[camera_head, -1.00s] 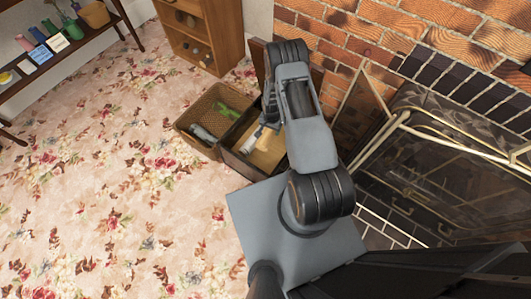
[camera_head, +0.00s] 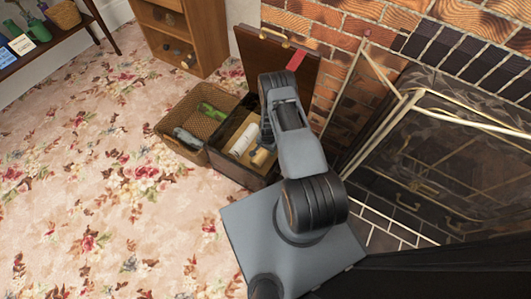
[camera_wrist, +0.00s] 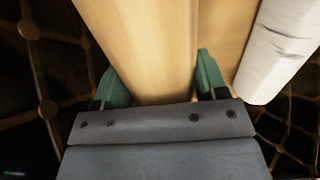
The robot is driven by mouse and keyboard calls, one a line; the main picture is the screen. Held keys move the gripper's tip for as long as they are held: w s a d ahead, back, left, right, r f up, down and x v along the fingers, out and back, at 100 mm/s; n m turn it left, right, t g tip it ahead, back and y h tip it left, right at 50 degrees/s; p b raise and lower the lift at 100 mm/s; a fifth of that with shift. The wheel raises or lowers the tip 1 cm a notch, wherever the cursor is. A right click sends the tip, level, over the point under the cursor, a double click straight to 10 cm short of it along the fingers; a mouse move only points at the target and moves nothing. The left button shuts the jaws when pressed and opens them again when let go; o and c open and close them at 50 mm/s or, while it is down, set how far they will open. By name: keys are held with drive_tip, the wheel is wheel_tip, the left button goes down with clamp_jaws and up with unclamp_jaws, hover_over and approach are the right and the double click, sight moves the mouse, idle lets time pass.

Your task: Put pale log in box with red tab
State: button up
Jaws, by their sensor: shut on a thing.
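The pale log (camera_head: 262,157) is a smooth tan cylinder. In the wrist view the pale log (camera_wrist: 150,45) runs between the green fingertips of my gripper (camera_wrist: 155,88), which is shut on it. In the head view my gripper is mostly hidden by my arm, over the open dark box (camera_head: 226,166). The box's brown lid stands raised behind it with a red tab (camera_head: 296,59) at its upper edge. The log is at the box's right part; I cannot tell whether it touches the bottom. A white log (camera_head: 244,139) lies beside it and also shows in the wrist view (camera_wrist: 278,48).
A wicker basket (camera_head: 168,131) with a green item (camera_head: 211,111) and a grey item (camera_head: 187,138) stands against the box's left side. The brick fireplace with its glass screen (camera_head: 440,150) is at the right. Floral carpet (camera_head: 90,200) is free at the left.

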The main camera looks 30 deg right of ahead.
drive_tip(key=shift+f+b, duration=0.75)
drive_tip(key=shift+f, duration=1.1)
drive_tip(key=shift+f+b, duration=0.3)
drive_tip(key=shift+b, duration=0.05)
drive_tip(key=o, duration=1.2)
drive_tip(key=shift+r, duration=0.1)
drive_tip(key=shift+c, duration=0.2)
